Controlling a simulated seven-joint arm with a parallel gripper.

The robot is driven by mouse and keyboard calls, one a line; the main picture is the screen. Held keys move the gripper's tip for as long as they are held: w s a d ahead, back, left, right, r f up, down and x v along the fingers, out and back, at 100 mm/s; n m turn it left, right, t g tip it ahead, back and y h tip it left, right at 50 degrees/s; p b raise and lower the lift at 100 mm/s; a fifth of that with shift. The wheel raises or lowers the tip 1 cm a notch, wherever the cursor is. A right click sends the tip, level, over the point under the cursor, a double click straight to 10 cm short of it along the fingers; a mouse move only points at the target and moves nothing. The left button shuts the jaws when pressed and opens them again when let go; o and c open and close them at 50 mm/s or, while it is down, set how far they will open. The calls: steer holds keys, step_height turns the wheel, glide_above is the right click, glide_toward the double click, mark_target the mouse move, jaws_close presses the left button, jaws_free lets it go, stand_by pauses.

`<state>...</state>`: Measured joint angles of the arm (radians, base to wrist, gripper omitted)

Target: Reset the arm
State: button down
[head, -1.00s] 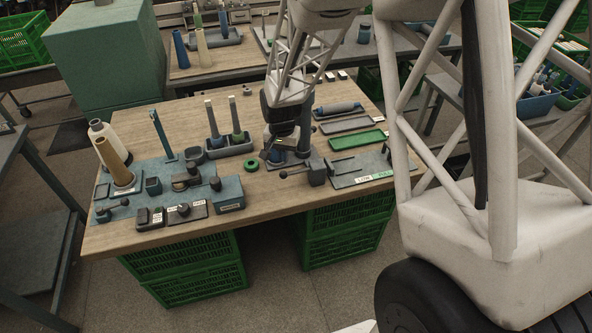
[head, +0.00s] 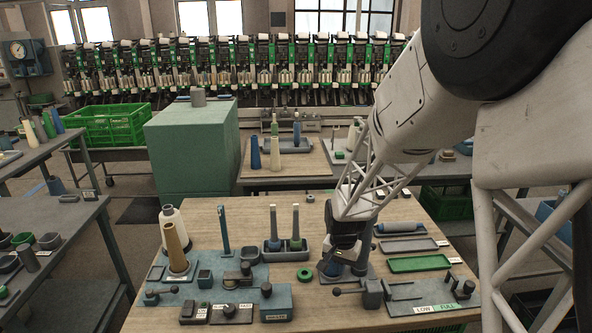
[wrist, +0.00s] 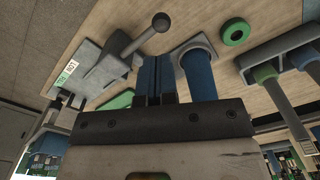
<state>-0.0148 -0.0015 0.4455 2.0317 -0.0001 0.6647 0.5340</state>
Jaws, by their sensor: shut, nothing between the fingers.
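My arm reaches in from the right, and my gripper (head: 332,268) points down over the right-middle part of the wooden table (head: 345,300). In the wrist view its two blue fingers (wrist: 157,78) are together, with nothing between them. A blue round post on a grey base (wrist: 197,72) stands beside the fingers, on their right in that view. A lever with a dark ball knob (wrist: 160,22) is on their other side. My gripper partly hides this station in the head view. I cannot tell the exact height of the fingertips above the table.
On the table are a green ring (head: 304,274), a holder with two cones (head: 285,250), a green tray (head: 420,263), a LOW/FULL plate (head: 425,300) and a blue fixture with a tan cone (head: 176,249). A teal cabinet (head: 193,150) and a second table stand behind.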

steer(key=s+r+n+t, duration=0.1)
steer(key=s+r+n, duration=0.2)
steer(key=s+r, duration=1.2)
steer(key=s+r+n, duration=0.1)
steer(key=s+r, duration=0.3)
steer(key=s, duration=0.4)
steer(key=s+d+r+n+t, duration=0.1)
steer(key=s+r, duration=0.3)
steer(key=s, duration=0.4)
steer(key=shift+s+d+n+t, duration=0.15)
steer(key=shift+s+n+t, duration=0.15)
steer(key=shift+s+n, duration=0.1)
